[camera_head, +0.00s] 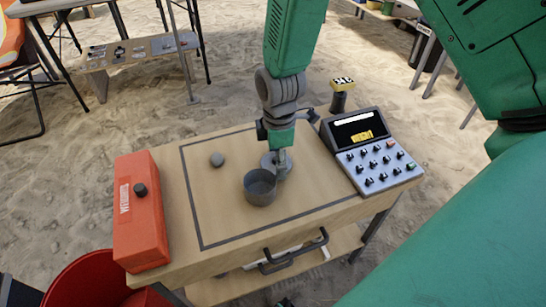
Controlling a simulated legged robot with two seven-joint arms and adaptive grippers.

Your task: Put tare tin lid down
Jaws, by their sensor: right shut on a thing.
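The tare tin (260,190) is a grey, open-topped round tin standing on the wooden table inside a dark outlined rectangle. My right gripper (281,155) points down just behind the tin. It is shut on the grey round lid (269,166), which is partly hidden by the fingers and the tin rim. The lid is at or close to the table top; I cannot tell whether it touches. My left gripper does not show.
A red box (140,212) stands at the table's left edge. A grey button console (371,153) with a display stands right of the gripper. The outlined area's left part is mostly clear.

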